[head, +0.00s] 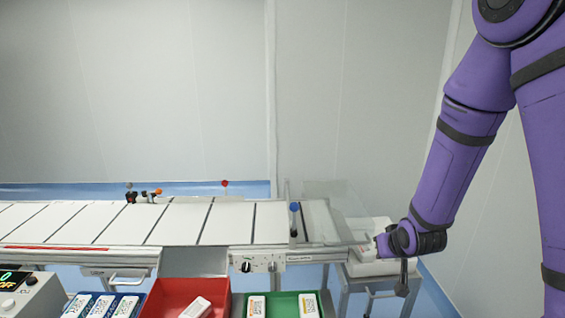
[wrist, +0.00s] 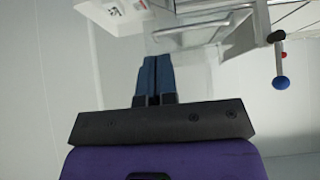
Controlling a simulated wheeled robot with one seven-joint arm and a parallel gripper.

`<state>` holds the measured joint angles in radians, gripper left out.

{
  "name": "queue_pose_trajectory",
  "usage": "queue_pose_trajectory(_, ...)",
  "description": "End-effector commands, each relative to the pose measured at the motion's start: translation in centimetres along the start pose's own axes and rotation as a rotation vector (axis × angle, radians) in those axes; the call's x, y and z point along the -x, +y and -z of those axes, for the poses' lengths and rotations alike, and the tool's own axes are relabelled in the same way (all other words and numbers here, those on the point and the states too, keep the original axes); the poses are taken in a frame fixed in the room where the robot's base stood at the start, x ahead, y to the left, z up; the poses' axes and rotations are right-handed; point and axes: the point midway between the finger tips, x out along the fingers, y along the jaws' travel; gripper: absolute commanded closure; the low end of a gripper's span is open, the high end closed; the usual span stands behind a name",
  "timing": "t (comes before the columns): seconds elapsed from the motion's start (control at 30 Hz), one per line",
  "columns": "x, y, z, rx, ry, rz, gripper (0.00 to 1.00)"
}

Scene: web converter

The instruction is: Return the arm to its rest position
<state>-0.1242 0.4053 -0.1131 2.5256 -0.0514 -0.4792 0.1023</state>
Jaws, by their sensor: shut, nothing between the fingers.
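My purple arm (head: 462,150) comes down from the upper right in the head view, bent toward the right end of the conveyor. My gripper (head: 402,287) hangs at its end, beside the conveyor's end and in front of a small metal stand. In the wrist view my gripper (wrist: 151,62) shows two blue fingers pressed together with nothing between them. No object is held.
The conveyor (head: 180,222) runs across the left and middle. A clear guard (head: 325,205) covers its right end. A red bin (head: 160,297), a green bin (head: 312,300) and a blue bin (head: 85,305) hold boxes in front. A metal stand (head: 385,283) bears white items.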

Motion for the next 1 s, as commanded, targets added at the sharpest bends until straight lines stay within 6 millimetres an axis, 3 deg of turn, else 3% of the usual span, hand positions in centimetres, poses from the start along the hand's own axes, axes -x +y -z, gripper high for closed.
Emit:
queue_pose_trajectory(0.2, 6.0, 0.1, 3.0, -0.01, -0.027, 0.001, 1.0)
queue_pose_trajectory(0.47, 13.5, 0.4, 4.8, -0.016, -0.073, 0.002, 1.0)
queue_pose_trajectory(0.73, 21.7, 0.6, 4.7, -0.015, -0.118, 0.004, 1.0)
queue_pose_trajectory(1.0, 29.9, 0.7, 2.7, -0.006, -0.165, 0.004, 1.0)
